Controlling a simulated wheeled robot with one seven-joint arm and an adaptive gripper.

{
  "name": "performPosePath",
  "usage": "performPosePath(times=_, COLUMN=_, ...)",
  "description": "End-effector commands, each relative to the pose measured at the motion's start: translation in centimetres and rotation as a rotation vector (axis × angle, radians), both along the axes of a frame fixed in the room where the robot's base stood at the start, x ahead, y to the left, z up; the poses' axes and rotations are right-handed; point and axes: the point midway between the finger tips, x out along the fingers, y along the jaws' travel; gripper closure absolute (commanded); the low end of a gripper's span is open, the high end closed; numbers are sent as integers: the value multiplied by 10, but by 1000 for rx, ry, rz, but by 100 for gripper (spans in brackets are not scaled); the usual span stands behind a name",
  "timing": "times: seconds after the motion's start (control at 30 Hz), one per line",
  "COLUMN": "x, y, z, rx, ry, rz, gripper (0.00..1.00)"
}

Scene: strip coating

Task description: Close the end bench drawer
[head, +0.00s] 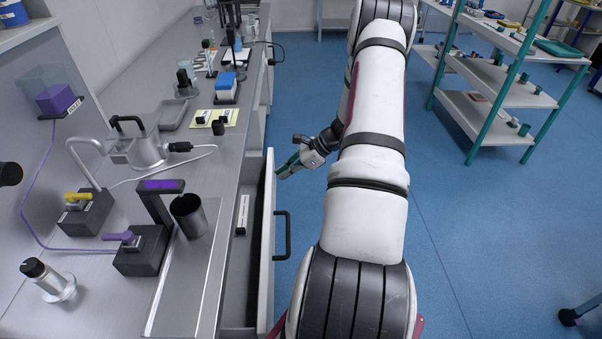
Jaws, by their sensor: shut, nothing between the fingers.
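The bench drawer (267,240) is pulled out from under the grey bench top, with its light front panel standing away from the bench. A dark bar handle (283,235) is on the outer face of the panel. A small white item (242,214) lies inside the drawer. My gripper (281,174) is shut and empty, beside the far end of the drawer's front panel. I cannot tell whether its fingertips touch the panel. My arm covers part of the floor to the right of the drawer.
The bench top (190,262) carries a dark cup (188,216), a purple-topped fixture (160,186), a metal vessel (148,152) and a blue box (226,82). A shelf rack with teal posts (478,115) stands at the right. Blue floor (460,230) is clear between them.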

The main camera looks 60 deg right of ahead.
Motion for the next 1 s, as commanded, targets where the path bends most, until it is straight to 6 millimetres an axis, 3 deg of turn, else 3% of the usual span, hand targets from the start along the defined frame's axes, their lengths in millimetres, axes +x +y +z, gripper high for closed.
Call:
performPosePath(times=0.2, x=39, y=31, z=-1, rx=0, ry=-1, rz=4, gripper=100)
performPosePath(times=0.5, x=70, y=55, z=0, rx=1, ry=0, rz=1, gripper=100)
performPosePath(times=1.0, x=65, y=50, z=0, rx=-1, ry=1, rz=3, gripper=100)
